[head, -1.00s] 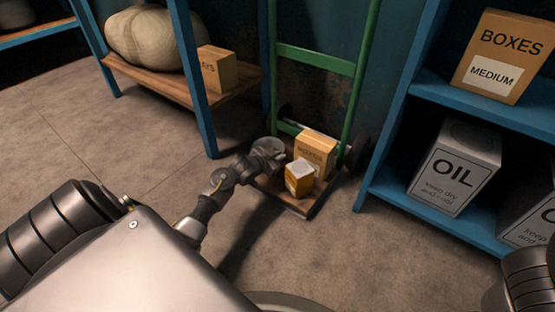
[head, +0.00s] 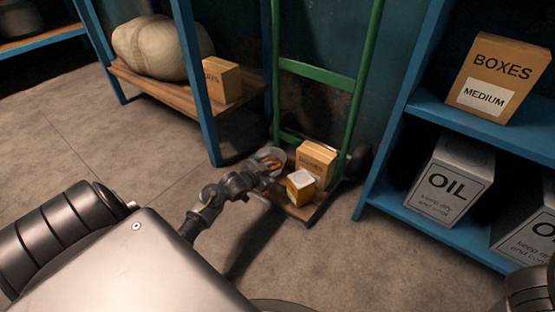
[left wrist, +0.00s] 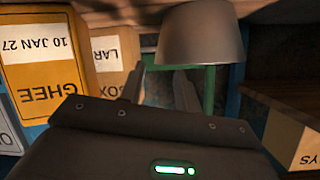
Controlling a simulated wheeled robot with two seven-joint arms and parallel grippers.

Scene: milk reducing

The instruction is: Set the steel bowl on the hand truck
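The steel bowl (head: 271,154) is at the back left of the hand truck's base plate (head: 312,211), beside the boxes. In the left wrist view, which is upside down, the bowl (left wrist: 203,35) stands upright, its rim towards my fingers and its base cut off by the picture edge. My left gripper (head: 262,172) is just in front of the bowl. Its fingers (left wrist: 160,85) are apart with nothing between them; one tip overlaps the rim in the picture, and contact cannot be told. The hand truck's green frame (head: 315,68) rises behind. My right gripper is not visible.
A carton (head: 317,158) and a yellow ghee box (head: 300,187) stand on the plate right of the bowl. A blue shelf (head: 392,192) with oil tins (head: 450,182) is on the right. A blue-posted shelf (head: 190,75) with a sack (head: 158,48) is left. Floor in front is clear.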

